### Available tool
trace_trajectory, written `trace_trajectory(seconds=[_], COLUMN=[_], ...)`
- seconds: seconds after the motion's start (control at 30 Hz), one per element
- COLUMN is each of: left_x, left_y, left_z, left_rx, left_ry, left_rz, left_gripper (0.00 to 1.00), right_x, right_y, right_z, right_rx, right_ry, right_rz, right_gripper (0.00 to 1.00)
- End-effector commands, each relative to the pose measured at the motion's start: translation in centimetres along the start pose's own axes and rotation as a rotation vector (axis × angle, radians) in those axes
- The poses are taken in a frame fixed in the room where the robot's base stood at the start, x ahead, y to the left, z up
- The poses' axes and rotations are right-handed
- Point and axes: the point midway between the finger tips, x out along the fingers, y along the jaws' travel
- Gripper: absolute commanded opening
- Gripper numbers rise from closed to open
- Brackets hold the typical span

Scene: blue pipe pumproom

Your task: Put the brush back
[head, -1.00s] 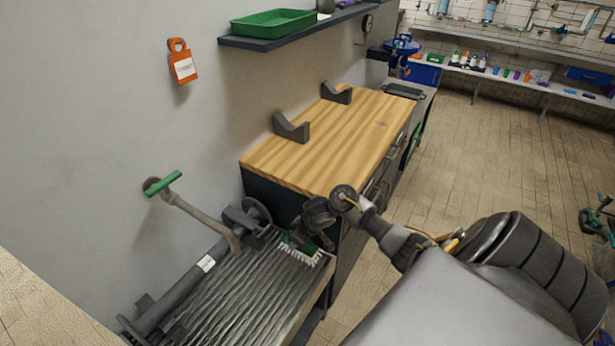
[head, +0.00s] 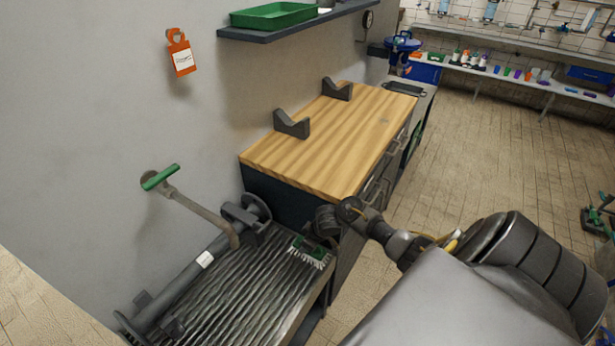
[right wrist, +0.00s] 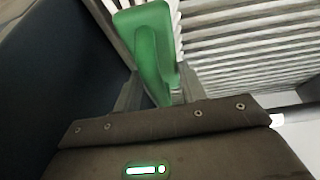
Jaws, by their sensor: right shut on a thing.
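The brush (head: 309,253) has a green body and white bristles. It is at the right end of the ribbed metal drainboard (head: 250,290), near the dark cabinet side. My right gripper (head: 322,232) is shut on it, partly hidden by my own wrist. In the right wrist view the green brush handle (right wrist: 148,45) stands between the fingers (right wrist: 153,95), with ribbed metal behind it. I cannot tell whether the bristles touch the drainboard. My left gripper is not in view.
A wooden worktop (head: 325,140) with two dark cradles (head: 291,124) stands beyond the drainboard. A grey pipe with a flange (head: 205,262) lies along the drainboard's wall side. A green-handled tap (head: 160,177) juts from the wall. A shelf (head: 300,27) holds a green tray (head: 273,16).

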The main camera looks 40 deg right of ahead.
Motion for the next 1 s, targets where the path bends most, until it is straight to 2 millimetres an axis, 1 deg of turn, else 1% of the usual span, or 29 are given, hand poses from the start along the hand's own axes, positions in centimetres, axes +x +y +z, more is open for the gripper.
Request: trace_trajectory(seconds=[0.47,0.5,0.63,0.9,1.0], left_x=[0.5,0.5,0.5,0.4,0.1], left_y=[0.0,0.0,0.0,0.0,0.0], left_z=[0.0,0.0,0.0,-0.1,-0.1], left_rx=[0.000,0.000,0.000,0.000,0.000], left_ry=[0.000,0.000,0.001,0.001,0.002], left_rz=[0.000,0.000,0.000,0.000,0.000], left_gripper=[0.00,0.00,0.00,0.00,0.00], right_x=[1.1,1.0,1.0,0.9,0.3], right_y=[0.0,0.0,0.0,0.0,0.0], right_z=[0.5,0.4,0.4,0.4,0.1], right_rx=[-0.001,-0.001,-0.001,-0.001,-0.001], right_ry=[0.000,0.000,0.000,0.000,0.000], right_rz=[0.000,0.000,0.000,0.000,0.000], right_gripper=[0.08,0.46,0.63,0.63,0.63])
